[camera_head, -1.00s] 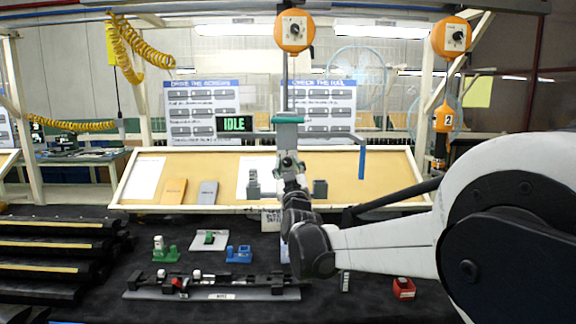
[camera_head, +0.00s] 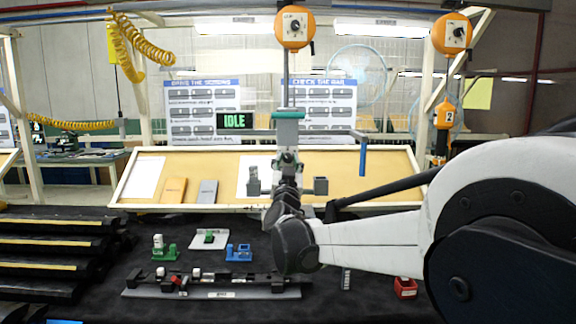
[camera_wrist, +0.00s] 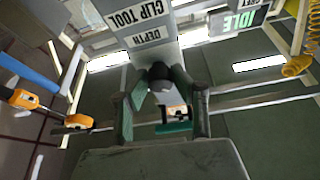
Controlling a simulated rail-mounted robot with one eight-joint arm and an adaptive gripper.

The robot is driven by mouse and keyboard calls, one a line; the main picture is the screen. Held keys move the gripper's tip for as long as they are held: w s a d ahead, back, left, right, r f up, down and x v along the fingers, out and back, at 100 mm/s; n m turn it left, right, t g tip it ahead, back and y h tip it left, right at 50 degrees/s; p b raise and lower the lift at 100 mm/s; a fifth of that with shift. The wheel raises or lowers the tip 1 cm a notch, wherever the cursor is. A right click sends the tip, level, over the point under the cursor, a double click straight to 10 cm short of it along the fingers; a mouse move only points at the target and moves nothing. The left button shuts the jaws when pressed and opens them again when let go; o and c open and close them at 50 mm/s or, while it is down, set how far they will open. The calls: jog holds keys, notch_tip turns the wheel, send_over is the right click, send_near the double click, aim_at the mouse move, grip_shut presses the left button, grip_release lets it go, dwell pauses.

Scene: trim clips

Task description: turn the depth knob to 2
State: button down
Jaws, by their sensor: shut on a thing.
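The clip tool hangs in the middle of the head view, with a grey body and a teal band (camera_head: 288,114). In the wrist view its panel (camera_wrist: 135,20) reads "CLIP TOOL" and "DEPTH". The dark depth knob (camera_wrist: 158,73) shows just below the "DEPTH" label. My gripper (camera_wrist: 162,103) is shut on the knob, with one finger on each side. In the head view my gripper (camera_head: 287,163) is at the tool's lower front and covers the knob. No setting number can be read on the knob.
An IDLE display (camera_head: 235,121) sits left of the tool. A blue handle (camera_head: 362,160) hangs to its right. Below, a grey rail (camera_head: 215,293), small green and blue fixtures and a red box (camera_head: 405,288) lie on the black table. Orange balancers hang above.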

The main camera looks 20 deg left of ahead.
jog(key=m+h, duration=0.1)
jog(key=m, duration=0.2)
jog(key=m+h+b, duration=0.1)
jog(key=m+h, duration=0.1)
jog(key=m, duration=0.1)
jog(key=shift+a+h, duration=0.15)
jog(key=shift+h, duration=0.15)
jog(key=shift+m+h, duration=0.8)
jog(key=shift+m, duration=1.3)
jog(key=shift+r, duration=0.1)
jog(key=c, duration=1.5)
grip_release()
jog(key=shift+o, duration=0.2)
jog(key=shift+s, duration=0.15)
